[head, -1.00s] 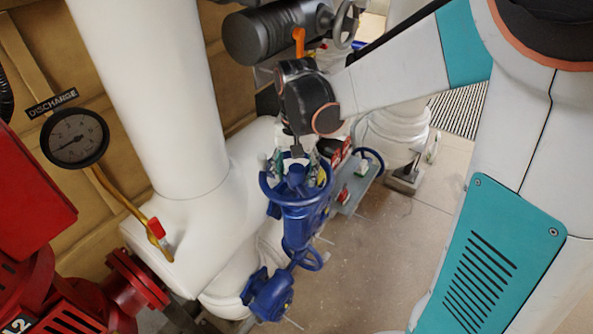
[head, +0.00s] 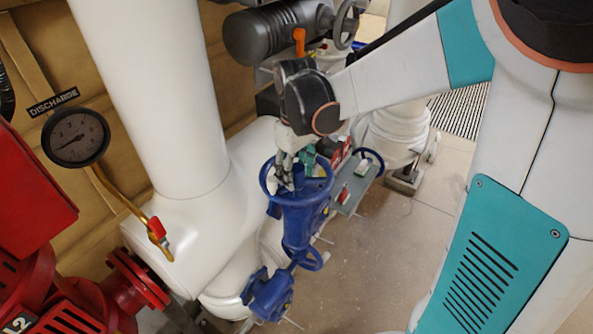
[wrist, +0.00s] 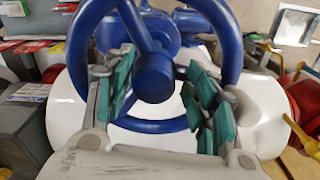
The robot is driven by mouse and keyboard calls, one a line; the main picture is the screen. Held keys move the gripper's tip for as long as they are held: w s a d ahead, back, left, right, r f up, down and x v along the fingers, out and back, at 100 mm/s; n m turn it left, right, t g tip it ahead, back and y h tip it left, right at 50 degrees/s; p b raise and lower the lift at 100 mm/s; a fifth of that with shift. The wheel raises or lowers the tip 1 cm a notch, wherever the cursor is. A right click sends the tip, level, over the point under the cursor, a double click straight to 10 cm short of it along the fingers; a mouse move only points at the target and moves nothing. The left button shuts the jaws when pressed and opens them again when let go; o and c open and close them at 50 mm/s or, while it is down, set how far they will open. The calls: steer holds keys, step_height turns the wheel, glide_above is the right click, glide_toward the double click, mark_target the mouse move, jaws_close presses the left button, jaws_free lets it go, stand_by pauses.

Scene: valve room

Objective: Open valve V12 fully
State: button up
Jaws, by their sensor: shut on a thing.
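A blue valve (head: 297,225) with a round blue handwheel (head: 318,194) stands beside the white pipework in the head view. No readable V12 tag shows on it. My gripper (head: 290,172) reaches down onto the wheel from above and is shut on it. In the wrist view the handwheel (wrist: 150,126) fills the upper middle, with its hub and spokes between the green-padded fingers of my gripper (wrist: 163,92). The fingers lie within the rim, one on each side of the hub. The exact contact points are partly hidden.
A white pipe (head: 165,100) rises behind the valve. A dark cylinder (head: 275,35) with an orange lever (head: 299,41) is above. Open floor (head: 400,240) lies to the right.

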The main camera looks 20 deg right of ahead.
steer(key=n, duration=0.7)
steer(key=shift+d+f, duration=0.25)
steer(key=shift+d, duration=0.05)
steer(key=shift+c, duration=0.2)
steer(key=n, duration=0.6)
steer(key=shift+c, duration=0.2)
steer(key=o, duration=0.8)
steer(key=shift+o, duration=0.2)
steer(key=shift+w+f, duration=0.15)
steer(key=shift+w, duration=0.15)
steer(key=shift+s, duration=0.1)
steer(key=shift+r, duration=0.2)
